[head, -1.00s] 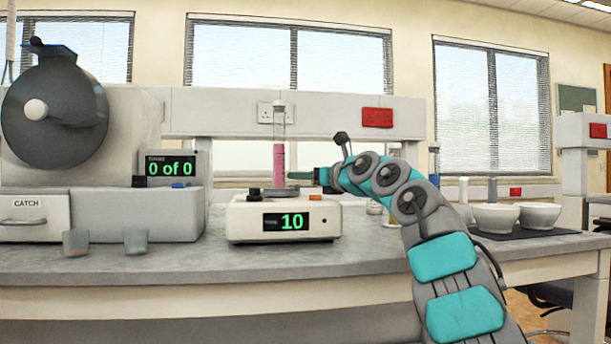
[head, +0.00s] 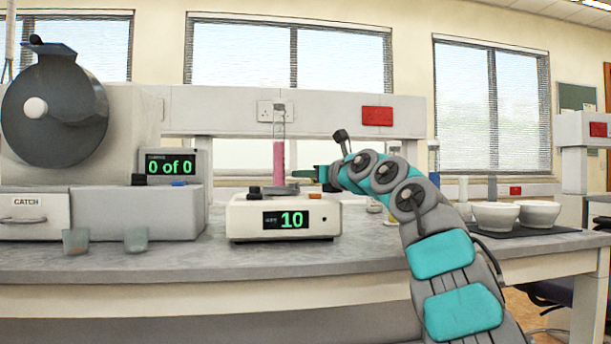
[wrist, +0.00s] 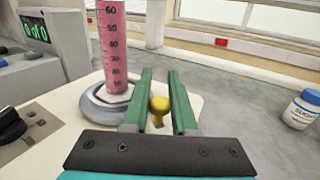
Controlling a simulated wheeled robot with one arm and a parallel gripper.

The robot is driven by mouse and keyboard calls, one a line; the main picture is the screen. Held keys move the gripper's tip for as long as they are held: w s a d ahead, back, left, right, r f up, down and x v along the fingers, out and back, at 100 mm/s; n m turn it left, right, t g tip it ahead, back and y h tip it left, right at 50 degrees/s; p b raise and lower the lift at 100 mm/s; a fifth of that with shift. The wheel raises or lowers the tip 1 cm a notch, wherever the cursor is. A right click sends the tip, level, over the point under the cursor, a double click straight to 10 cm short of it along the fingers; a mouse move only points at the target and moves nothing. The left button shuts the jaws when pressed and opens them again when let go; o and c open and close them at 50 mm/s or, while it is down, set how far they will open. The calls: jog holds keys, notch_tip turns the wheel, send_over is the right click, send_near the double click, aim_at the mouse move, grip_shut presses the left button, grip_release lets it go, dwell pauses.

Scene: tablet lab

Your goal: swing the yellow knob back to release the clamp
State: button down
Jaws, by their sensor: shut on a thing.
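The yellow knob (wrist: 159,108) shows in the wrist view between the two green fingers of my gripper (wrist: 160,100), which is shut on it. The knob sits beside the grey metal foot (wrist: 100,108) of a measuring cylinder with pink contents (wrist: 112,45). In the head view my gripper (head: 303,173) reaches in from the right, just beside the pink cylinder (head: 279,160). The cylinder stands upright on a white device (head: 245,218) whose display reads 10. The yellow knob cannot be made out in the head view, and the clamp's state cannot be told.
A grey machine with a dark round drum (head: 60,110) and a display reading 0 of 0 (head: 171,166) stands at left. Two small cups (head: 76,241) are near the bench front. White bowls (head: 538,213) stand at right. A labelled bottle (wrist: 302,108) is right of my gripper.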

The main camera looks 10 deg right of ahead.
jog(key=shift+a+h, duration=0.15)
jog(key=shift+h, duration=0.15)
jog(key=shift+s+m+t+h, duration=0.1)
jog(key=shift+m+t+h, duration=0.2)
jog(key=shift+m, duration=0.1)
jog(key=shift+h, duration=0.3)
jog(key=shift+m, duration=0.3)
jog(key=c, duration=0.7)
grip_release()
